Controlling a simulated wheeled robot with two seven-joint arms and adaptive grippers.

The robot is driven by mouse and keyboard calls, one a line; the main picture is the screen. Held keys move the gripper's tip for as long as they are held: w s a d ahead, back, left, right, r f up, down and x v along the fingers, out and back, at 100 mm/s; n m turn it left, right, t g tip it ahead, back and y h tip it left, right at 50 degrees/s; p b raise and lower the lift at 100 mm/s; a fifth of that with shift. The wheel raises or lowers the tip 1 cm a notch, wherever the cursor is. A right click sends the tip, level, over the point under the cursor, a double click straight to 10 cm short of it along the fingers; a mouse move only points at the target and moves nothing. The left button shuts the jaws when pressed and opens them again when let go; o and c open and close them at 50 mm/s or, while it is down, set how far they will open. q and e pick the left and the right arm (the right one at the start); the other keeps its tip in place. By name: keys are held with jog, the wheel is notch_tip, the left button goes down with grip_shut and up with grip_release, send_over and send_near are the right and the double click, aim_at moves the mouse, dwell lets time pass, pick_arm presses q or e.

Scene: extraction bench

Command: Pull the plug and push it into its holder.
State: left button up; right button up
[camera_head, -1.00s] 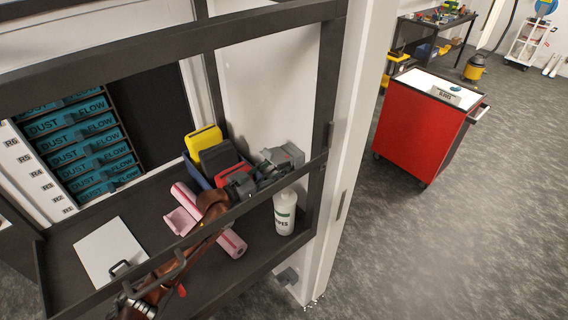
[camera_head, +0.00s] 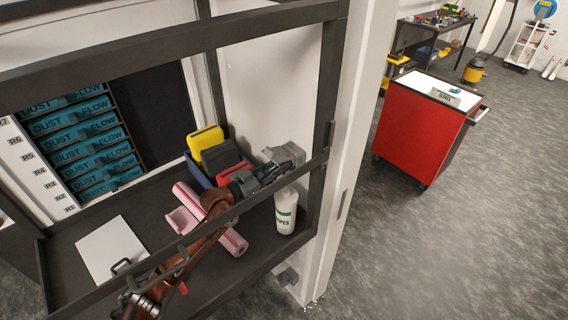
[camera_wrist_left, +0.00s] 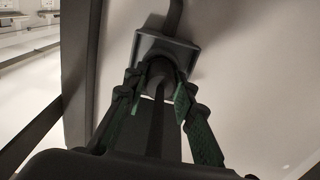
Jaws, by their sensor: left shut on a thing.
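My left arm reaches in from the lower left over the dark shelf. My left gripper (camera_head: 275,170) is at the shelf's right end, against a grey fitting (camera_head: 290,153) near the white panel. In the left wrist view, the gripper's green-padded fingers (camera_wrist_left: 158,100) are closed around a dark round plug (camera_wrist_left: 160,72). The plug sits at a square grey housing (camera_wrist_left: 165,45) with a thick cable running up from it. I cannot tell whether the plug is seated in the housing. No separate holder can be made out. My right gripper is not in view.
A dark shelf frame (camera_head: 328,100) surrounds the work area. A white bottle (camera_head: 286,212), pink rolls (camera_head: 232,242), a bin with yellow, black and red items (camera_head: 205,139) and a white board (camera_head: 111,250) are close to my arm. A red cabinet (camera_head: 415,125) stands farther right.

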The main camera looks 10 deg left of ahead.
aim_at(278, 166)
pick_arm(q)
jog(key=shift+f, duration=0.1)
grip_shut()
jog(key=shift+s+f, duration=0.1)
jog(key=shift+s+a, duration=0.5)
jog(key=shift+s, duration=0.1)
jog(key=shift+s+a, duration=0.4)
jog(key=shift+s+a, duration=0.2)
jog(key=shift+s, duration=0.05)
jog(key=shift+s+a, duration=0.25)
jog(key=shift+s, duration=0.05)
